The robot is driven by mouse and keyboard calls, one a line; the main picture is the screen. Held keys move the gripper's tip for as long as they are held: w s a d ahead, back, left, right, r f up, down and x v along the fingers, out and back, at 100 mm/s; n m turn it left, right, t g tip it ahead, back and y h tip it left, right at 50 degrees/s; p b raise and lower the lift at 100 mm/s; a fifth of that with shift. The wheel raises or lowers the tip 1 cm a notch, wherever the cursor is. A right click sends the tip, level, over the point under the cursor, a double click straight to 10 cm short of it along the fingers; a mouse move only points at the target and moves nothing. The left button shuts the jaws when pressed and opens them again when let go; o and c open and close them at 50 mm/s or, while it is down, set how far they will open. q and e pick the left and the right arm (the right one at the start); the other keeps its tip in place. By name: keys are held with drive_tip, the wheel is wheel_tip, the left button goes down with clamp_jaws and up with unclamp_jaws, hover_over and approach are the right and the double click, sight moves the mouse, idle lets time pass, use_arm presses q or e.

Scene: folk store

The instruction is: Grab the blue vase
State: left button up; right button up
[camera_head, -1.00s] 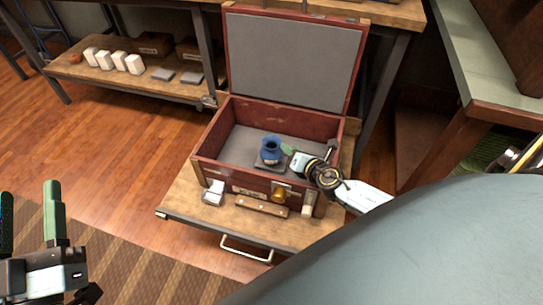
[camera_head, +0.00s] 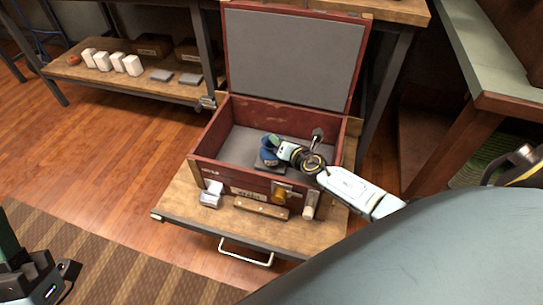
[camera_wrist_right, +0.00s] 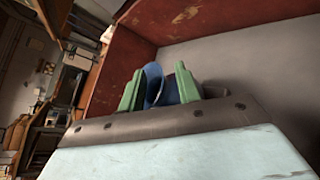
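The blue vase (camera_head: 268,150) stands inside the open red case, near its front wall. My right gripper (camera_head: 275,150) reaches over the front wall from the right and is at the vase. In the right wrist view, its two green fingers (camera_wrist_right: 158,88) stand apart, with the blue vase (camera_wrist_right: 154,72) between them. A gap shows beside the vase, and the fingers hide part of it. My left gripper (camera_head: 12,250) is cut off at the lower left edge, far from the case; its fingertip spacing is not visible.
The red case (camera_head: 203,172) has its lid raised and sits on a wooden table (camera_head: 180,205). White blocks (camera_head: 211,195) and a wooden strip (camera_head: 260,208) lie before it. A shelf (camera_head: 110,80) stands behind left, and a counter (camera_head: 480,60) at right.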

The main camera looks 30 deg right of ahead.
clamp_jaws()
idle(0.7)
